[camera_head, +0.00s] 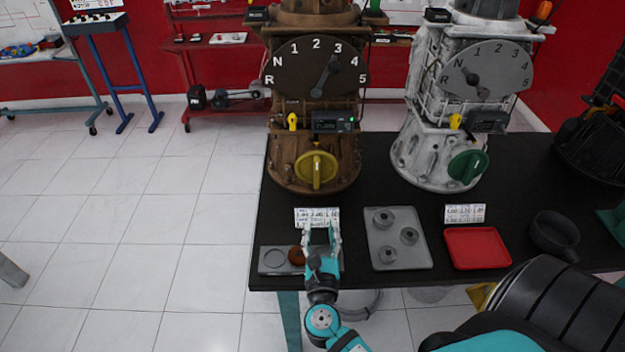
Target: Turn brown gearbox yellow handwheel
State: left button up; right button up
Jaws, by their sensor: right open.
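The brown gearbox (283,150) stands upright at the back left of the black table. Its round yellow handwheel (316,170) sits low on the front, with a raised grip bar roughly vertical. The dial (300,75) above has marks R, N and 1 to 5; its pointer aims between 3 and 4. My right gripper (321,236) is open, its two fingers pointing away from me over the table's front part, below the handwheel in the picture and apart from it. My left gripper is not in view.
A white gearbox (408,150) with a green handwheel (467,165) stands to the right. A grey tray with round parts (378,258), a red tray (476,248) and a dark bowl (553,236) lie in front. A grey plate (271,268) lies under my gripper.

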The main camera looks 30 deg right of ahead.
jog(key=p, duration=0.2)
send_near(317, 177)
jog(key=shift+n, duration=0.4)
jog(key=x, duration=0.9)
grip_shut()
